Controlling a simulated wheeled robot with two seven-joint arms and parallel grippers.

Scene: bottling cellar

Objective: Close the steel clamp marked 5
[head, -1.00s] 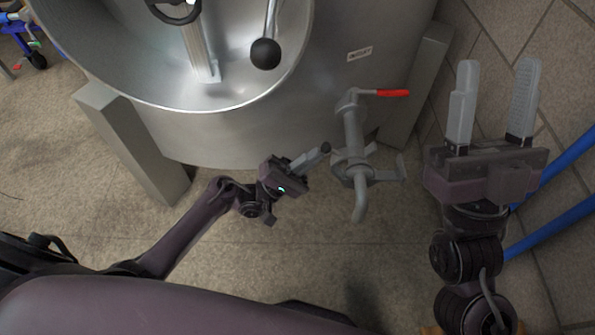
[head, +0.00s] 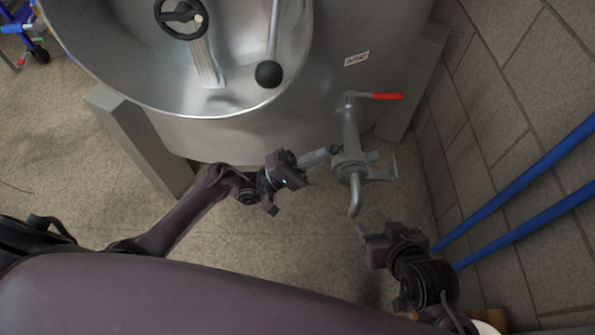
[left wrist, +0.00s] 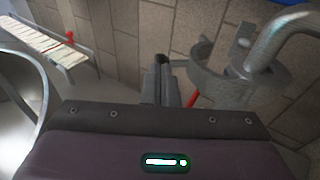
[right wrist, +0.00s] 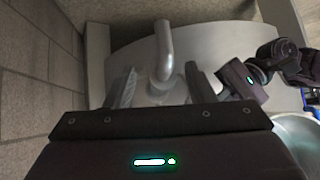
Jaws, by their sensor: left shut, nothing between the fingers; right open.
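The steel clamp (head: 352,168) sits around the grey outlet pipe (head: 350,130) on the tank front, with a plate-like part (head: 385,171) sticking out to the right. In the left wrist view its curved band (left wrist: 212,72) stands to the right of my fingers and looks open. I can read no 5 on it. My left gripper (head: 327,153) is shut and empty, its tips close to the clamp's left side; I cannot tell whether they touch. My right gripper (head: 366,233) is below and right of the spout; in the right wrist view it is open (right wrist: 160,88), with the pipe between its fingers, further off.
A red-handled valve (head: 386,97) is above the clamp. The steel tank (head: 200,135) fills the back, with grey legs (head: 408,95) either side. Blue pipes (head: 530,165) run along the tiled wall at the right. The floor below the spout is clear.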

